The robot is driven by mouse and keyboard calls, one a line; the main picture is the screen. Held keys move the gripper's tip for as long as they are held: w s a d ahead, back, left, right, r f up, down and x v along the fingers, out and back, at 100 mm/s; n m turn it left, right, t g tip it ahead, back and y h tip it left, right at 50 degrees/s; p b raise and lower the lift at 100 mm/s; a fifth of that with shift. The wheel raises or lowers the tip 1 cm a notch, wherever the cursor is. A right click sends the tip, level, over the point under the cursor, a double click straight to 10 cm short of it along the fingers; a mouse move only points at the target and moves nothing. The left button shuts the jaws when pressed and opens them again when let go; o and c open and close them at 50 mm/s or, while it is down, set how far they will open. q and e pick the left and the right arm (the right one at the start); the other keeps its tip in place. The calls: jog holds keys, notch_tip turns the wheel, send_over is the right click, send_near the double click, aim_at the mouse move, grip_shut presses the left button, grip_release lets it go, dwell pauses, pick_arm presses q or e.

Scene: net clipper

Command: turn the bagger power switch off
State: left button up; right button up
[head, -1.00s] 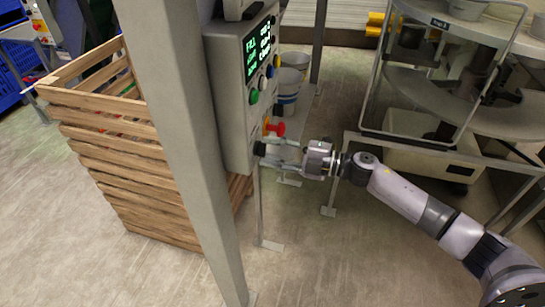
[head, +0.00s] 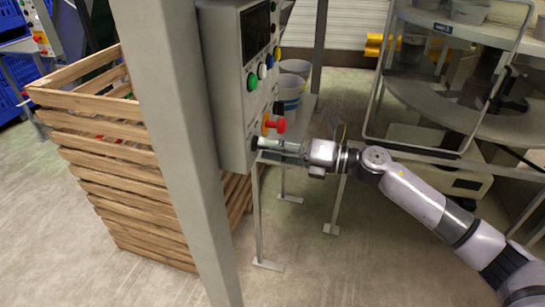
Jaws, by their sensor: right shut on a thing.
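The bagger control box (head: 226,85) is a grey panel fixed behind a grey post, its button face turned right. A black switch knob (head: 256,143) sits low on that face, below a red button (head: 275,125). My right gripper (head: 264,145) reaches in from the right, with its fingertips at the black knob and shut on it. The fingers partly hide the knob. The display (head: 256,32) at the top of the box is dark. My left gripper is not in view.
The grey post (head: 180,150) stands close in front of the box. A slatted wooden crate (head: 130,175) is at left. Grey buckets (head: 289,85) stand behind the panel. A round steel table (head: 440,100) is at right.

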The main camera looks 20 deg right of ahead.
jog(key=shift+f+n+b, duration=0.2)
jog(key=shift+n+b, duration=0.7)
jog(key=shift+n, duration=0.2)
jog(key=shift+r, duration=0.1)
jog(key=o, duration=1.2)
jog(key=shift+c, duration=0.2)
jog(key=v, duration=1.2)
